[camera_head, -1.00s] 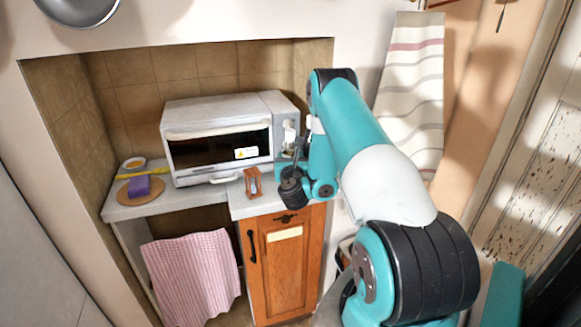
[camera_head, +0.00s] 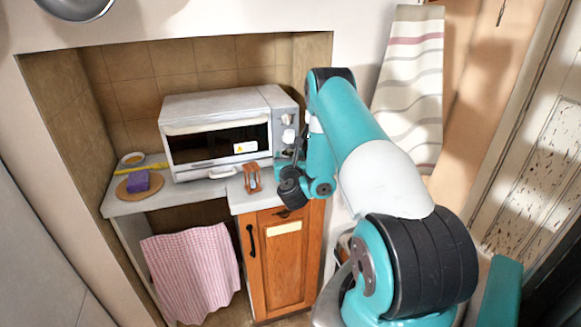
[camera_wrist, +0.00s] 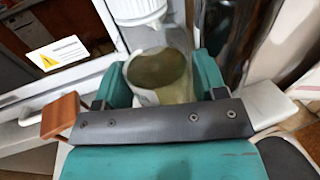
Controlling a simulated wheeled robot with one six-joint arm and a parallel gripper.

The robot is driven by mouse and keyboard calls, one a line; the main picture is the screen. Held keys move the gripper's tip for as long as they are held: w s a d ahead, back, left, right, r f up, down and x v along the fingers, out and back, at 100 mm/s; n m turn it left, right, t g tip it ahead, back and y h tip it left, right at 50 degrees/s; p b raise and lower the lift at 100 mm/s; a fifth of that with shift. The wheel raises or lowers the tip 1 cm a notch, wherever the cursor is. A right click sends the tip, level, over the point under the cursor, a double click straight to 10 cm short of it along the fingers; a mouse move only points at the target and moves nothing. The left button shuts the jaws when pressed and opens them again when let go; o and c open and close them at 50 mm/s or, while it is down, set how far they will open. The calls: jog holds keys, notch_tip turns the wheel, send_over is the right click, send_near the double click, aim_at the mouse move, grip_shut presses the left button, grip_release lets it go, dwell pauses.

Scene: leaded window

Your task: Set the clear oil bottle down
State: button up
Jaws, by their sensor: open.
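In the wrist view, the clear oil bottle (camera_wrist: 160,72), with yellow-green oil in it, stands between the two teal fingers of my gripper (camera_wrist: 163,82). The fingers are open, one on each side of it. The bottle's base is hidden by the gripper body, so I cannot see its contact with the counter. In the head view, the gripper is mostly hidden behind my arm, at the right end of the counter (camera_head: 205,190), and I cannot make out the bottle there.
A small wooden holder (camera_head: 252,178) is left of the gripper. A purple sponge (camera_head: 138,181) lies on a round board at the counter's left. A pink cloth (camera_head: 190,270) hangs below.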

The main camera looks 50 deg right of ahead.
jog(key=b+v, duration=0.7)
jog(key=v, duration=0.4)
jog(key=w+a+r+n+t+y, duration=0.1)
jog(key=w+a+r+n+y, duration=0.25)
jog(key=a+n+y, duration=0.5)
jog(key=w+a+r+n+t+y, duration=0.2)
jog(key=w+a+n+y, duration=0.25)
jog(key=a+n, duration=0.6)
jog(key=s+a+r+n+g+y, duration=0.1)
jog(key=s+a+n+g+y, duration=0.15)
jog(key=a+n, duration=0.3)
jog(key=s+a+r+n+g+y, duration=0.1)
jog(key=a+r+n+y, duration=0.1)
jog(key=a+n+y, duration=0.3)
jog(key=s+a+r+n+g, duration=0.3)
jog(key=s+a+n+g, duration=0.55)
jog(key=s+n, duration=0.5)
jog(key=s+r+n+g+h, duration=0.1)
jog(key=s+n+g+h, duration=0.2)
jog(key=s+n, duration=0.6)
jog(key=shift+s+r+n, duration=0.3)
jog(key=shift+s, duration=0.7)
jog(key=shift+d, duration=0.1)
